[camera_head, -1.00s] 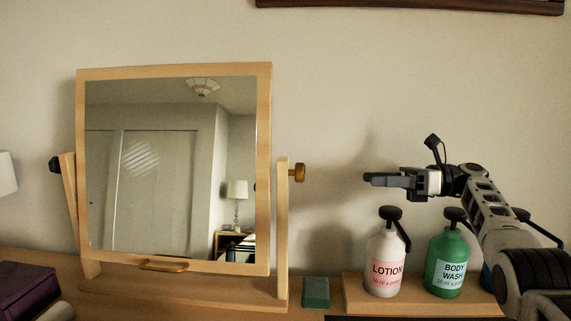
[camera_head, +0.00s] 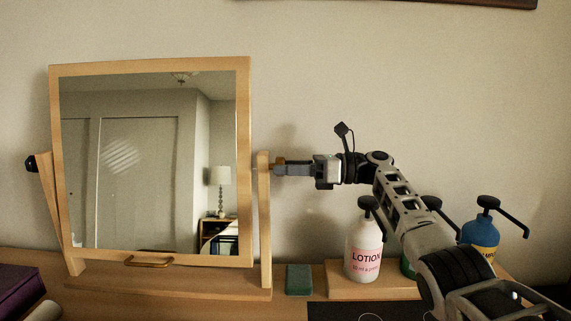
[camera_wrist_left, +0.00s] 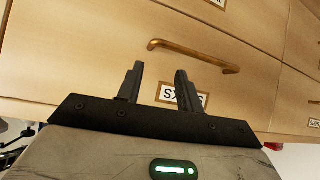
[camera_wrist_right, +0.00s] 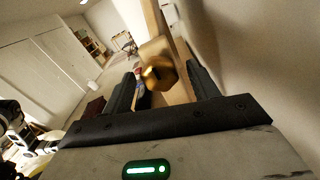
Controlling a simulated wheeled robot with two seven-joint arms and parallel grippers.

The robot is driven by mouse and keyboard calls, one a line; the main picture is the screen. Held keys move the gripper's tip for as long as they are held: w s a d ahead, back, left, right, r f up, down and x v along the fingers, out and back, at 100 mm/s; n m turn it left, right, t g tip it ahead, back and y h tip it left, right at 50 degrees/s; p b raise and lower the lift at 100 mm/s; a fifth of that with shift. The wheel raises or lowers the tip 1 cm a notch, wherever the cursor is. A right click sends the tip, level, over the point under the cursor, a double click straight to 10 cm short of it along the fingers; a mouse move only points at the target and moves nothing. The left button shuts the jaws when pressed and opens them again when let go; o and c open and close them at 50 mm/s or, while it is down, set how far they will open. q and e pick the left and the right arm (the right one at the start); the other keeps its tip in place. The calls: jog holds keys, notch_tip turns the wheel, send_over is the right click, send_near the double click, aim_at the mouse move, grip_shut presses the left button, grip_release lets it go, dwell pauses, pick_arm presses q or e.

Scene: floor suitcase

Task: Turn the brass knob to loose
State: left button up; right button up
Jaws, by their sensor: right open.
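The brass knob (camera_head: 279,161) sits on the right post (camera_head: 264,215) of the wooden mirror stand. In the right wrist view the knob (camera_wrist_right: 158,73) shows between the two fingers, end on. My right gripper (camera_head: 283,168) is open at the knob, with its fingers on either side; I cannot tell whether they touch it. The framed mirror (camera_head: 150,160) stands nearly upright. A black knob (camera_head: 31,164) is on the left post. My left gripper (camera_wrist_left: 158,85) is open and empty in front of a drawer with a brass handle (camera_wrist_left: 195,56).
A lotion bottle (camera_head: 364,250) and other pump bottles stand on a wooden riser (camera_head: 340,280) below my right arm. A small green box (camera_head: 299,279) lies beside the stand. A purple box (camera_head: 20,290) is at the far left. The wall is close behind.

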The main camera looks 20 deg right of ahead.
jog(key=shift+w+a, duration=0.1)
jog(key=shift+a, duration=0.2)
jog(key=c, duration=1)
pick_arm(q)
jog(key=shift+s+f, duration=0.1)
jog(key=shift+s, duration=0.05)
jog(key=b, duration=0.2)
jog(key=f+b, duration=0.1)
jog(key=d+f+b, duration=0.1)
jog(key=b, duration=0.1)
jog(key=shift+w+f+b, duration=0.2)
jog(key=shift+w+b, duration=0.05)
jog(key=shift+b, duration=0.1)
pick_arm(e)
jog(key=n, duration=1.7)
jog(key=shift+n, duration=0.3)
pick_arm(q)
jog(key=shift+w+r, duration=0.1)
jog(key=shift+r, duration=0.05)
